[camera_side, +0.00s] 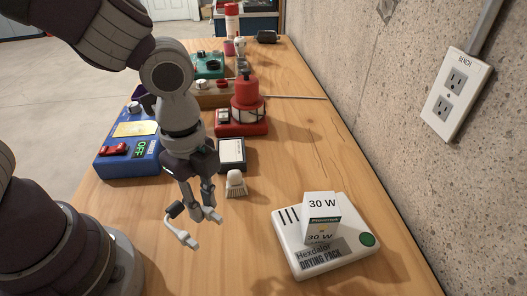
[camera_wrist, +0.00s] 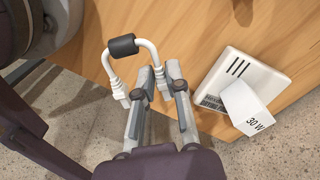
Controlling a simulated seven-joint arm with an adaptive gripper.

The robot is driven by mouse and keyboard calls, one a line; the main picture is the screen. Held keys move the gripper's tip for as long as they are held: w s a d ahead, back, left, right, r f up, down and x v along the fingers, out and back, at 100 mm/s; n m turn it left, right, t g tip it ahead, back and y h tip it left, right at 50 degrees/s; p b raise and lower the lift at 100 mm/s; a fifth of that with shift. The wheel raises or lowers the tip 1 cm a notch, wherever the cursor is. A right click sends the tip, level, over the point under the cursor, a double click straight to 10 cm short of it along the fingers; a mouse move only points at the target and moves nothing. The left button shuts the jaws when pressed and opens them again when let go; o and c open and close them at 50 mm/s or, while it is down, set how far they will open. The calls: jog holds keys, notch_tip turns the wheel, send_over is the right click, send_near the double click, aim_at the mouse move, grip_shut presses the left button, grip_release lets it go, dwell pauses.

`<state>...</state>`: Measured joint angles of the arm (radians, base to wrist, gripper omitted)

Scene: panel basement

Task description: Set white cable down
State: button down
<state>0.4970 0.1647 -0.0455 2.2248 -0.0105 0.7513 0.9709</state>
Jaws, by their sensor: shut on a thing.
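My gripper (camera_side: 204,212) points down near the table's left edge and is shut on the white cable (camera_side: 178,231). The gripper also shows in the wrist view (camera_wrist: 162,82). The cable there (camera_wrist: 106,66) is a short white loop with a black sleeve (camera_wrist: 122,45) at its bend and a white connector at each end. One end lies between the fingers; the other sits just left of them. The cable appears held above the surface; its exact height is hard to tell.
A white drying pack (camera_side: 290,258) with a 30 W box (camera_side: 321,208) on it stands right. A small white brush (camera_side: 236,184), a dark box (camera_side: 232,153), a red device (camera_side: 240,129) and a blue device (camera_side: 112,160) lie behind. Bare wood (camera_side: 290,175) is free between brush and pack.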

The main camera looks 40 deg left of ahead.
aim_at(211, 255)
jog(key=shift+m, duration=0.6)
jog(key=shift+s+d+f, duration=0.1)
jog(key=shift+s+f, duration=0.1)
jog(key=shift+f, duration=1.45)
jog(key=shift+s+a+f, duration=0.1)
jog(key=shift+s+f, duration=0.05)
jog(key=shift+f, duration=1.55)
jog(key=shift+s+d+f, duration=0.1)
jog(key=shift+s+f, duration=0.1)
jog(key=shift+f, duration=1.45)
jog(key=shift+f, duration=0.25)
jog(key=c, duration=1.1)
grip_release()
